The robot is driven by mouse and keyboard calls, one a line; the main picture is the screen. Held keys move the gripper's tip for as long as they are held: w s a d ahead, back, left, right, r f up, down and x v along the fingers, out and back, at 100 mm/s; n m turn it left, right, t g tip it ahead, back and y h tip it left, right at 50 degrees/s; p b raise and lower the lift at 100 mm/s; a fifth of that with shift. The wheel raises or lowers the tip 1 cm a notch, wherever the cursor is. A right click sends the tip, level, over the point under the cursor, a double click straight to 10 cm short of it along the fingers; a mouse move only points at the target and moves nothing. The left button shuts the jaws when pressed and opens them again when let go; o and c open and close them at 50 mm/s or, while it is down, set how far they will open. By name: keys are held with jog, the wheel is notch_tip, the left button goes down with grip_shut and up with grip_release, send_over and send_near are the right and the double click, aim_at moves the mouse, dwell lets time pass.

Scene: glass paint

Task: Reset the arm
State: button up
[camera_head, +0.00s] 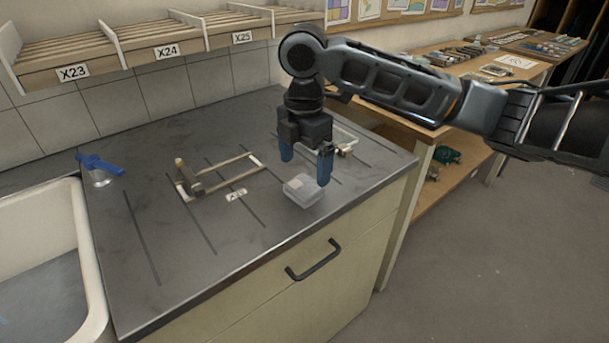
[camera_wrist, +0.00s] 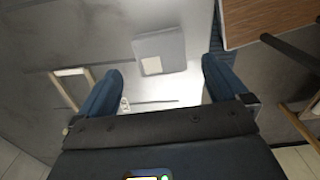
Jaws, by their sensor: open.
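My gripper (camera_head: 307,168) hangs from the dark arm over the right part of the grey counter (camera_head: 110,245), fingers pointing down. Its two blue fingers are apart with nothing between them. They also show spread apart in the wrist view (camera_wrist: 160,90).
A light wooden frame (camera_head: 231,178) lies left of the gripper. A blue-handled tool (camera_head: 100,166) is near the white sink (camera_head: 75,215). A clear tray (camera_head: 340,134) stands behind the gripper. Labelled shelves (camera_head: 160,35) hang on the wall. A wooden table (camera_head: 490,68) is at right.

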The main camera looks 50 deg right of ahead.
jog(key=shift+r, duration=1.35)
jog(key=w+a+r+m+t+y, duration=0.1)
jog(key=w+a+m+t+y, duration=0.25)
jog(key=a, duration=0.75)
jog(key=w+a+r+m+t+y, duration=0.1)
jog(key=w+a+m+t+y, duration=0.3)
jog(key=a, duration=0.7)
jog(key=w+a+r+m+t+y, duration=0.1)
jog(key=w+a+m+t, duration=0.1)
jog(key=a+t, duration=0.65)
jog(key=s+d+f+m+h, duration=0.1)
jog(key=s+f+m+h, duration=0.4)
jog(key=s, duration=0.6)
jog(key=s+f+m+h, duration=0.35)
jog(key=s+f, duration=0.35)
jog(key=s, duration=0.3)
jog(key=s+d+r+n, duration=0.1)
jog(key=s+d, duration=0.3)
jog(key=s, duration=0.5)
jog(key=s+d+r+n+g, duration=0.1)
jog(key=s+d, duration=0.3)
jog(key=s, duration=0.6)
jog(key=shift+d, duration=0.2)
